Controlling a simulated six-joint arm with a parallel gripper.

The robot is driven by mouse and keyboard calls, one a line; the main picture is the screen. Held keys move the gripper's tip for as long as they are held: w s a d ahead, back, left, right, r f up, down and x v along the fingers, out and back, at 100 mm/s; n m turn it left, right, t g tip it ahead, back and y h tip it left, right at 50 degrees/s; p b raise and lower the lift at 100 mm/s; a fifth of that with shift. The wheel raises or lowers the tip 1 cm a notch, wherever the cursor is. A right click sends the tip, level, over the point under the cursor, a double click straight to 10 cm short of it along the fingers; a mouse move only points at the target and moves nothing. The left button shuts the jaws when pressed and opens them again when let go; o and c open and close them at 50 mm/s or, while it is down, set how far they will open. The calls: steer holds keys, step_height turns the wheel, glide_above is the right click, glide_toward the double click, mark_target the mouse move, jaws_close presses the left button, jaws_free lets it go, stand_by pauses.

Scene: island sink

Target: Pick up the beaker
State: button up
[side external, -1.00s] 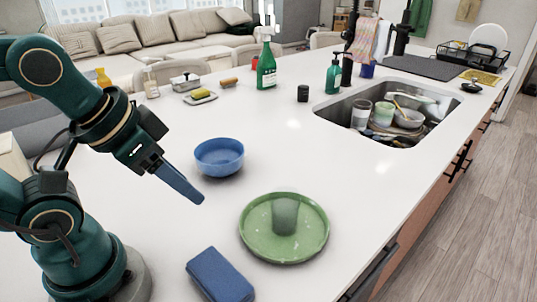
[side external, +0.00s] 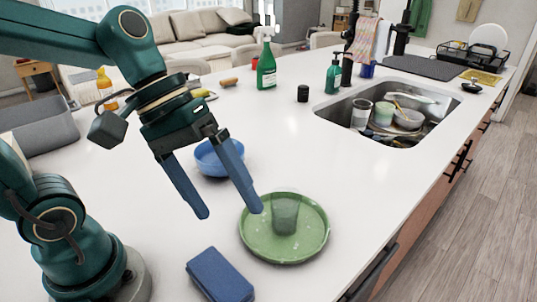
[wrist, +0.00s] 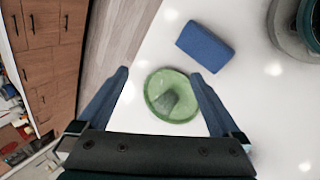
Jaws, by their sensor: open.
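The beaker (side external: 285,215) is a small translucent cup. It stands upright on a green plate (side external: 256,249) on the white counter. In the wrist view the beaker (wrist: 167,101) and the plate (wrist: 152,87) lie between my two fingers, farther off than the fingertips. My gripper (side external: 234,212) is open and empty, its blue fingers pointing down. In the side view it hangs to the left of the beaker, with the right finger overlapping the plate's left rim. My gripper also shows in the wrist view (wrist: 158,72).
A blue sponge-like block (side external: 219,275) lies on the counter in front of the plate. A blue bowl (side external: 212,160) sits behind my fingers. The sink (side external: 386,112) with dishes is at the back right. The counter right of the plate is clear.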

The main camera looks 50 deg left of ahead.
mark_target(285, 209)
steer(key=w+a+f+n+h, duration=0.1)
steer(key=w+f+n+h, duration=0.1)
steer(key=w+n, duration=0.2)
steer(key=w+a+f+n+t+h, duration=0.1)
steer(key=w+f+n+h, duration=0.1)
steer(key=w+n, duration=0.2)
steer(key=w+a+f+n+h, duration=0.2)
steer(key=w+f+n+h, duration=0.1)
steer(key=w+n, duration=0.2)
steer(key=shift+f+t, duration=0.1)
steer(key=shift+t, duration=0.2)
steer(key=f+n, duration=0.1)
steer(key=a+f+n, duration=0.2)
steer(key=f, duration=0.1)
steer(key=shift+w+t, duration=0.15)
steer(key=shift+t, duration=0.25)
steer(key=shift+a+f, duration=0.15)
steer(key=shift+f, duration=0.15)
steer(key=shift+f+h, duration=0.15)
steer(key=shift+h, duration=0.15)
steer(key=shift+x, duration=2.35)
